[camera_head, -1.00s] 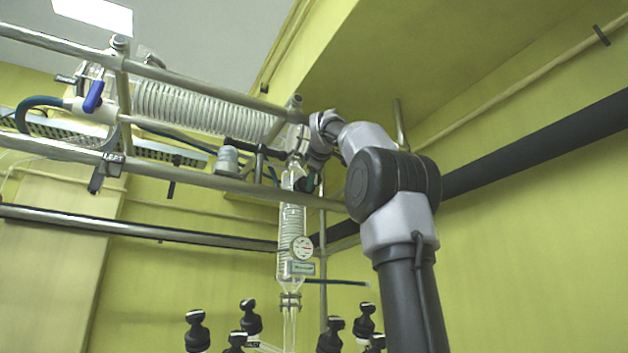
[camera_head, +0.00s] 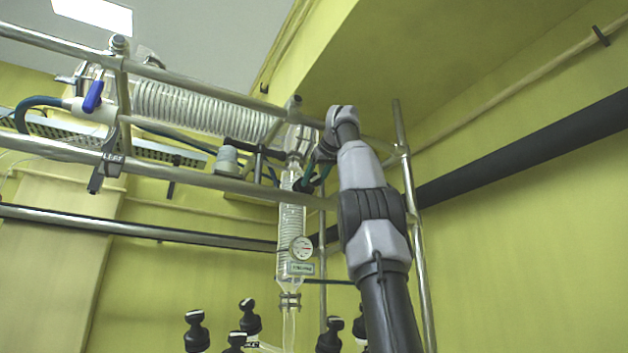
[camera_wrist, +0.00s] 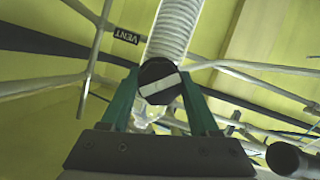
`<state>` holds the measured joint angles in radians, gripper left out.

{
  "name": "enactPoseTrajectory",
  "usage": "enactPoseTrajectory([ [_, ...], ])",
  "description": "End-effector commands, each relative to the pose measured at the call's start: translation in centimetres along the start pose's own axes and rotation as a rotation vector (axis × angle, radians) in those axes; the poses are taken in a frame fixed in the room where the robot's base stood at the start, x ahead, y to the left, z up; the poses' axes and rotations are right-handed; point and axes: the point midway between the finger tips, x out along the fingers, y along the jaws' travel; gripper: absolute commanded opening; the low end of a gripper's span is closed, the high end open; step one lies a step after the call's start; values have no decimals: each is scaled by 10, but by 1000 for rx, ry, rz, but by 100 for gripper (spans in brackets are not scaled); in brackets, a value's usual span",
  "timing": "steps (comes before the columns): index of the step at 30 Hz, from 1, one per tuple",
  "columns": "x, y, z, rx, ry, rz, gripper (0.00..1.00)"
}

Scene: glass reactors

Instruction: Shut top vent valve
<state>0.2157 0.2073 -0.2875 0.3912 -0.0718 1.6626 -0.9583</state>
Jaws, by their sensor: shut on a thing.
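The vent valve's black round knob (camera_wrist: 160,82) with a white bar across it is in the middle of the wrist view. The bar is slightly tilted, its right end higher. My gripper (camera_wrist: 160,74) has its green fingers on both sides of the knob and is shut on it. A black VENT tag (camera_wrist: 126,36) shows upside down to the upper left of the knob. In the head view my gripper (camera_head: 314,174) reaches in from the right to the dark knob (camera_head: 302,186) at the top of the upright glass column (camera_head: 291,225).
Metal frame rails (camera_head: 215,182) run close below and behind my arm. A coiled glass condenser (camera_head: 195,108) lies along the upper rails. A blue-handled valve (camera_head: 93,96) is at the far left. A round gauge (camera_head: 301,248) is on the column. Several black knobs stand below.

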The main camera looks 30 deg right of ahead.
Motion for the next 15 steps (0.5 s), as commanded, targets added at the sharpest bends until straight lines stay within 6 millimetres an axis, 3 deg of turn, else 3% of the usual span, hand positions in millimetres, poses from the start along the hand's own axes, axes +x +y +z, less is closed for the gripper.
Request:
enactPoseTrajectory([
  [15, 2, 0, 2, 63, -7, -27, 6],
])
